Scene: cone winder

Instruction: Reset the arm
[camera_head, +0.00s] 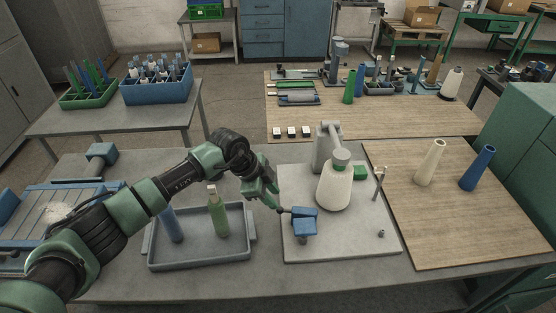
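The winder stands on a light grey base plate (345,244) on the table. Its grey upright and arm (328,142) reach over a white yarn package (334,188) with a grey-green top. A blue block (304,216) sits at the plate's front left, with a small dark-tipped lever on its left side. My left gripper (275,203) points down at the plate's left edge, close to that lever tip. I cannot tell whether it touches the lever, or whether its fingers are open or shut. A green button-like block (360,173) sits right of the package. My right gripper is not in view.
A grey tray (200,260) holds a green bottle-like cone (218,214) and a blue cone (171,224) below my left arm. A wooden board (460,225) on the right carries a cream cone (430,163) and a blue cone (477,168). A thin metal post (379,184) stands on the plate.

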